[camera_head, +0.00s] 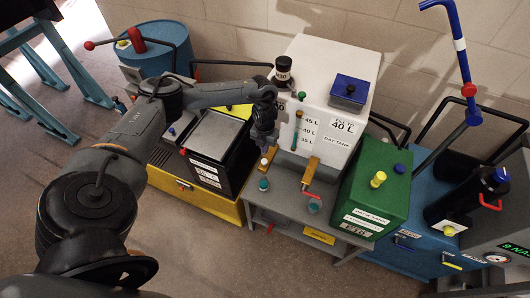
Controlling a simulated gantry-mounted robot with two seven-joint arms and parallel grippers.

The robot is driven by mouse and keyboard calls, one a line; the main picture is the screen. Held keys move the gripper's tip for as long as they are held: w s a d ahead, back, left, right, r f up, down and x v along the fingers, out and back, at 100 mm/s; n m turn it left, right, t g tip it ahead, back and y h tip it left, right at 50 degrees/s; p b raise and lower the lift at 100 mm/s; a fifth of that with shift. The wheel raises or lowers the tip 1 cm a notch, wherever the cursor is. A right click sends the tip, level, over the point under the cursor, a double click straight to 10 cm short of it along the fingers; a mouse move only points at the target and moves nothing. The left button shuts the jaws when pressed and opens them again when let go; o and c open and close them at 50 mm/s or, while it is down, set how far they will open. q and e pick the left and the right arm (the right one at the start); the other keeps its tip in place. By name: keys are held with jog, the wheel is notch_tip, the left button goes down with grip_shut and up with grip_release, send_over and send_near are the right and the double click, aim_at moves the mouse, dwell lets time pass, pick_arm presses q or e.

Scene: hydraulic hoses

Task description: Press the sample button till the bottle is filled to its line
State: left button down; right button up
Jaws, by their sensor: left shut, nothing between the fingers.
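A small white button (264,161) shows on an orange-brown fitting (269,153) at the front of the white day tank (335,75). My left gripper (263,147) points down just above this button, with its fingers together and nothing held. I cannot tell whether it touches the button. A small teal-topped vessel (263,184), perhaps the sample bottle, stands below the fitting on the grey stand. Its level and line are too small to read. A similar teal piece (314,206) sits under a second fitting with a red lever (308,179). My right gripper is out of view.
A black box (217,150) on a yellow base stands left of the tank. A green container (374,187) and a blue unit stand to its right. A blue drum (160,55) is behind left. Floor in front is clear.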

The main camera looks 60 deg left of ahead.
pick_arm(q)
jog(key=shift+r, duration=2.95)
jog(key=shift+d+f, duration=0.1)
